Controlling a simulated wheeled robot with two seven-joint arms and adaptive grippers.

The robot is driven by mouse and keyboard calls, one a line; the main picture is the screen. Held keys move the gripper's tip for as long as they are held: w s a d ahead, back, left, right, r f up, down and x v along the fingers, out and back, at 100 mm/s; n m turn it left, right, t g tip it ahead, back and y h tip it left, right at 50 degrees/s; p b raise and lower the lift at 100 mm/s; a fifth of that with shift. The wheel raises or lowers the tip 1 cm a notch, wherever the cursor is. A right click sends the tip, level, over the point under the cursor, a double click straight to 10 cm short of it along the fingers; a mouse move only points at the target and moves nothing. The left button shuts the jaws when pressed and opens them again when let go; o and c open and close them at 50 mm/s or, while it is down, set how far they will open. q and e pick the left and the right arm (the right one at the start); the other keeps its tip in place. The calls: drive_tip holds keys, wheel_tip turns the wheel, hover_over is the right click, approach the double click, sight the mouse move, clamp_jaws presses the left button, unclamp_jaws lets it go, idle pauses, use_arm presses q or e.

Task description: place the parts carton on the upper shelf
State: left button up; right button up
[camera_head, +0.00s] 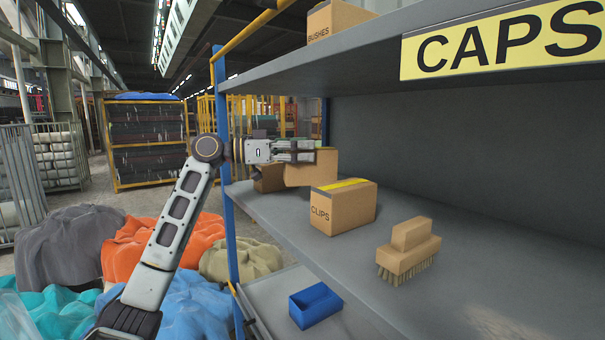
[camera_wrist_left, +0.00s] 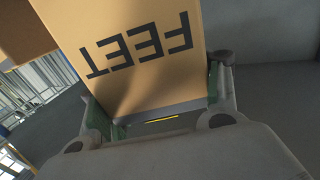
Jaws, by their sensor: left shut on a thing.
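My left gripper (camera_head: 300,150) is shut on a brown carton (camera_head: 312,169) over the far left part of the middle shelf (camera_head: 300,222). In the left wrist view the carton (camera_wrist_left: 140,75) reads FEET, upside down, and sits between the two fingers (camera_wrist_left: 160,100). I cannot tell whether its base touches the shelf. The upper shelf (camera_head: 350,55) is above the gripper, with a yellow CAPS label (camera_head: 505,40) on its front edge. My right gripper is out of view.
A carton marked BUSHES (camera_head: 338,20) stands on the upper shelf. A CLIPS carton (camera_head: 343,208), a brush (camera_head: 408,252) and another carton (camera_head: 268,180) are on the middle shelf. A blue bin (camera_head: 315,306) is lower down. A blue post (camera_head: 222,150) stands beside my arm.

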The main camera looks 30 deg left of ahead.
sight(301, 172)
use_arm(q)
drive_tip(key=shift+f, duration=0.8)
drive_tip(key=shift+f, duration=0.15)
drive_tip(key=shift+f, duration=1.9)
drive_tip(key=shift+f, duration=0.15)
drive_tip(key=o, duration=1.4)
